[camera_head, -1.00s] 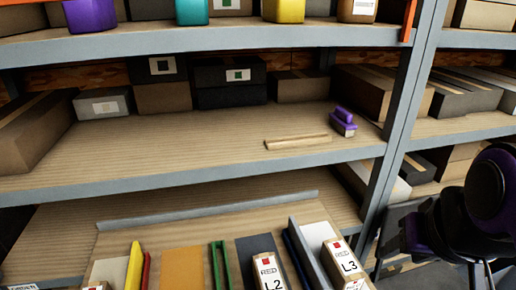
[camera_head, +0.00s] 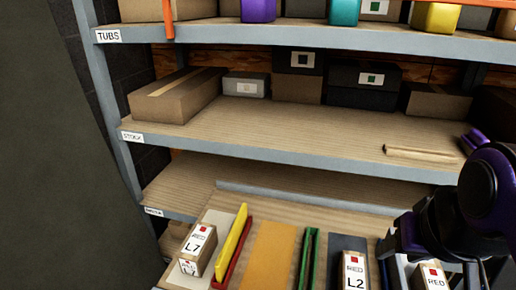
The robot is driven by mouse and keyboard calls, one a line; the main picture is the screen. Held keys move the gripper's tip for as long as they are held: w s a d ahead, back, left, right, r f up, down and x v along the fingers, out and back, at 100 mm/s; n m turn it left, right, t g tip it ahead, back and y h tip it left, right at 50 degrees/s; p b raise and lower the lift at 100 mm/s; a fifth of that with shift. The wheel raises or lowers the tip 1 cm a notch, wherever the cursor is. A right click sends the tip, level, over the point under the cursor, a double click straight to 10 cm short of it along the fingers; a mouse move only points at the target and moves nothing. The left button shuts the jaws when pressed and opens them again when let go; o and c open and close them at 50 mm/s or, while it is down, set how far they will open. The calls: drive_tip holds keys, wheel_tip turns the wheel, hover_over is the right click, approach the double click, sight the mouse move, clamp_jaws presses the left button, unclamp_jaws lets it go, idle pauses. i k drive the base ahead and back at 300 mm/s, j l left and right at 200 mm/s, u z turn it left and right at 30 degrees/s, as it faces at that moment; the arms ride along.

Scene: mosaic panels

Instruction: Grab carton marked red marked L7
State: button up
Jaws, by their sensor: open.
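The carton marked RED L7 (camera_head: 199,248) stands at the left end of the lower board, on a pale strip, with a red square on its label. A yellow divider (camera_head: 232,242) and a red divider stand just right of it. My gripper (camera_head: 405,238) is at the lower right, over the board near the carton marked L2 (camera_head: 353,270), well to the right of L7. Its jaws are open, and its fingertips are only partly clear against the dark arm.
Another RED carton (camera_head: 431,275) is partly behind my arm. A green divider (camera_head: 309,258) stands between L7 and L2. The stock shelf (camera_head: 270,125) above holds boxes and a wooden bar (camera_head: 420,153). A dark wall or panel (camera_head: 70,150) fills the left side.

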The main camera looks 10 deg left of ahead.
sight(195, 257)
drive_tip(key=j+u, duration=0.1)
drive_tip(key=u, duration=1.15)
